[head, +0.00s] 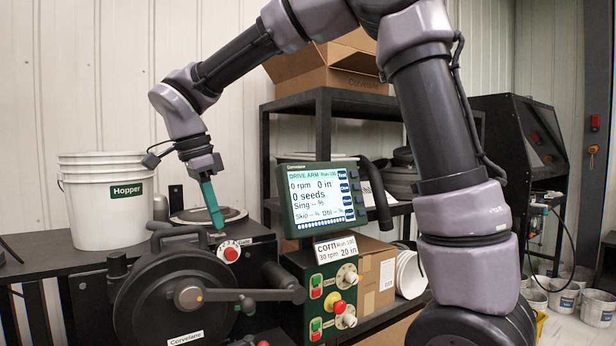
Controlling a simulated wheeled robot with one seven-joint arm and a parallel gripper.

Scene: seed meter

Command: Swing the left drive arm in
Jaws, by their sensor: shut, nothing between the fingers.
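The seed meter is a large round black housing (150,306) at the lower left, marked Corvelane. A dark horizontal arm (250,295) runs across its front from a metallic hub to a rounded end at the right; it looks like the drive arm, but I cannot be sure it is the left one. My gripper (219,226) has teal fingers, shut and empty, pointing down above the meter's upper right edge. The monitor (322,196) reads DRIVE ARM, 0 rpm, 0 in, 0 seeds.
A white Hopper bucket (102,205) stands behind the meter. A control panel (334,296) with green, red and yellow buttons and knobs stands to the right, below a corn card (336,249). A shelf (322,108) with a cardboard box is behind. Small buckets stand on the floor at far right.

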